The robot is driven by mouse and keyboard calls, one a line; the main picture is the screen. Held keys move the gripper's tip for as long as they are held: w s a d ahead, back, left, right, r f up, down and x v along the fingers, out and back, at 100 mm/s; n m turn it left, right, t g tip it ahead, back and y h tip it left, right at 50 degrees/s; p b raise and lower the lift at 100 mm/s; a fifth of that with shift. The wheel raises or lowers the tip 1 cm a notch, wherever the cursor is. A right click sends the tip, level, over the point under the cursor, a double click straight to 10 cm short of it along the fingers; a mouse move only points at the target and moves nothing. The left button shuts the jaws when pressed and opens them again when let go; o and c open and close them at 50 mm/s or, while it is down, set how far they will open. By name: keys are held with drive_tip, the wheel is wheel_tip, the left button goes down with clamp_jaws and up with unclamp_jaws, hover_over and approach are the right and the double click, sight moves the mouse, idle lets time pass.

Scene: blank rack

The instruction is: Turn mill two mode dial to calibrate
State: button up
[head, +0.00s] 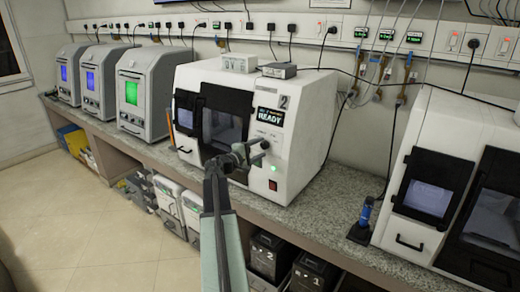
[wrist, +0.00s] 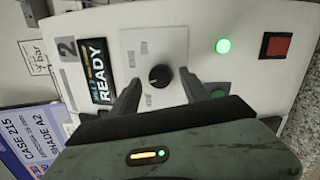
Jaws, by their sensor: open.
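Mill two (head: 300,110) is a white machine with a "2" label and a READY display (head: 269,117) on its front. The mode dial (wrist: 160,76) is a small black round knob on a light plate with printed labels around it, too small to read surely. My gripper (wrist: 163,92) is open, with one dark finger on each side of the dial in the wrist view. The fingers seem apart from the knob, and their depth relative to it is unclear. In the head view my gripper (head: 258,147) is at the machine's front and hides the dial.
A green light (wrist: 223,45) and a red switch (wrist: 276,46) sit right of the dial. A card (wrist: 35,140) reading "CASE 215" shows at lower left. Another white machine (head: 465,180) stands on the right; a blue-handled tool (head: 363,218) stands on the counter between.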

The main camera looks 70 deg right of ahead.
drive_tip(key=v, duration=0.7)
